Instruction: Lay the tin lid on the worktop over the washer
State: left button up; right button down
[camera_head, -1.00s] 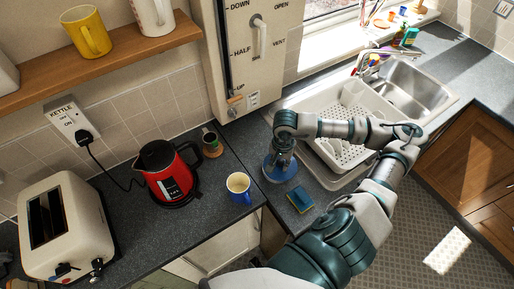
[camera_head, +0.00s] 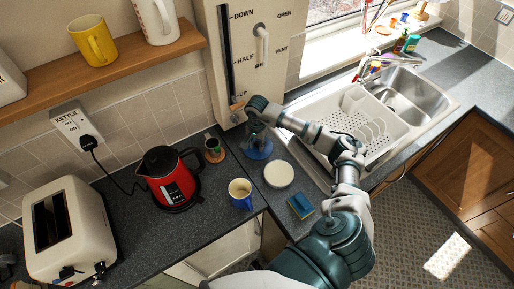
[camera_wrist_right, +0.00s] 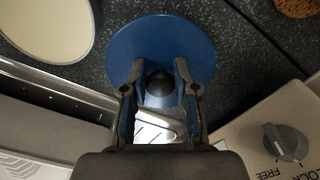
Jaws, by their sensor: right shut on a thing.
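The tin lid, a blue disc (camera_head: 257,148) with a dark knob, is in my right gripper (camera_head: 255,128) near the back wall. In the right wrist view the fingers (camera_wrist_right: 160,85) are shut on the knob, and the lid (camera_wrist_right: 160,38) spreads beyond them over the dark worktop. I cannot tell its exact height. A round cream thing (camera_head: 279,174), perhaps the tin, stands just right of the lid; it also shows in the right wrist view (camera_wrist_right: 45,25). The dark worktop (camera_head: 222,172) lies left of the lid, with a white appliance front (camera_head: 215,252) below it. My left gripper is out of view.
A blue mug (camera_head: 240,194), a small dark cup on a cork mat (camera_head: 214,152) and a red kettle (camera_head: 173,180) stand to the left. A blue and yellow sponge (camera_head: 301,206) lies at the right near the front edge. The sink and white dish rack (camera_head: 350,128) are further right.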

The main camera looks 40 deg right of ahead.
aim_at(258, 146)
jog(key=shift+s+d+f+p, duration=0.1)
jog(key=shift+f+p, duration=0.1)
jog(key=shift+f, duration=0.45)
jog(key=shift+d+f+p, duration=0.1)
jog(key=shift+f+p, duration=0.05)
jog(key=shift+f, duration=0.45)
jog(key=shift+d+f, duration=0.25)
jog(key=shift+f, duration=0.15)
jog(key=c, duration=0.9)
grip_release()
jog(key=shift+a, duration=0.15)
jog(key=shift+a+r, duration=0.1)
jog(key=shift+a, duration=0.05)
jog(key=shift+r, duration=0.15)
notch_tip(258, 146, up, 11)
jog(key=shift+r+b, duration=0.15)
jog(key=shift+b, duration=0.75)
jog(key=shift+r, duration=0.25)
